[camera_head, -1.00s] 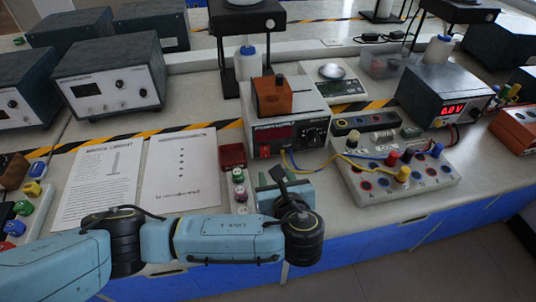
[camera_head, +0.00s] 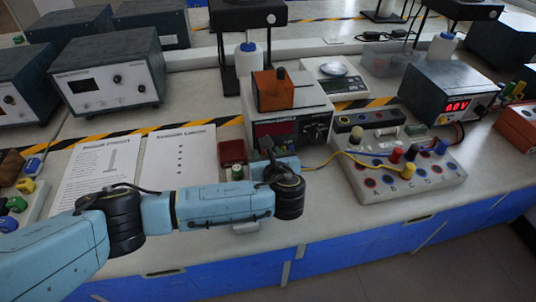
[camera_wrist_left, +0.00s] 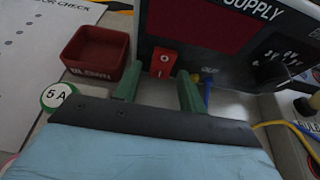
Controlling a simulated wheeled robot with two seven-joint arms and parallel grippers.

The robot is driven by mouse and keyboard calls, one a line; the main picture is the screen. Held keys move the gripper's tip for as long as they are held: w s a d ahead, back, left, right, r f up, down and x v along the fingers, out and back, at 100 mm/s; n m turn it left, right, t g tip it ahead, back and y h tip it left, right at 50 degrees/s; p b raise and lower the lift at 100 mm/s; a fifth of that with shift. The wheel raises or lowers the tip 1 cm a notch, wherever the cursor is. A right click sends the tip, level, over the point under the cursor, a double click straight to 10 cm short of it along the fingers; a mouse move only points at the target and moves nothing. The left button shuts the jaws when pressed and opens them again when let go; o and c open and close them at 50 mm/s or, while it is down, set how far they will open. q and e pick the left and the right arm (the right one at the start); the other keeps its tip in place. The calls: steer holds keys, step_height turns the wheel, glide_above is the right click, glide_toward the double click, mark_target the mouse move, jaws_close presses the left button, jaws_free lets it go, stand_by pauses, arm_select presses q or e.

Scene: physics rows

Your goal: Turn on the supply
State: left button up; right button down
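The supply (camera_head: 316,122) is a white box with a dark front, a knob and a dark red display (camera_head: 274,132) showing no digits. In the left wrist view the word "SUPPLY" and the dark display (camera_wrist_left: 195,22) are at the top. Its red rocker switch (camera_wrist_left: 162,63) is low on the front panel. My left gripper (camera_wrist_left: 158,86) is open and empty, its two green fingertips on either side of the switch in the picture; I cannot tell whether they touch the panel. In the head view my wrist hides the switch. My right gripper is not in view.
A small red bin (camera_wrist_left: 96,52) and a green-rimmed "5 A" piece (camera_wrist_left: 57,96) lie left of the gripper. An orange block (camera_head: 273,90) stands on the supply. Blue and yellow leads run right to a socket board (camera_head: 440,184). Another supply (camera_head: 436,92) reads 0.0 V.

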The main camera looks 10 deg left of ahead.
arm_select(q)
steer(key=c, duration=0.8)
steer(key=shift+f+t, duration=0.25)
steer(key=shift+t, duration=0.35)
steer(key=o, duration=1)
steer(key=shift+c, duration=0.2)
steer(key=shift+s+d+r, duration=0.1)
steer(key=shift+s, duration=0.15)
steer(key=p+v, duration=0.3)
steer(key=v, duration=0.9)
steer(key=shift+d, duration=0.15)
steer(key=shift+s+d, duration=0.1)
steer(key=shift+s, duration=0.35)
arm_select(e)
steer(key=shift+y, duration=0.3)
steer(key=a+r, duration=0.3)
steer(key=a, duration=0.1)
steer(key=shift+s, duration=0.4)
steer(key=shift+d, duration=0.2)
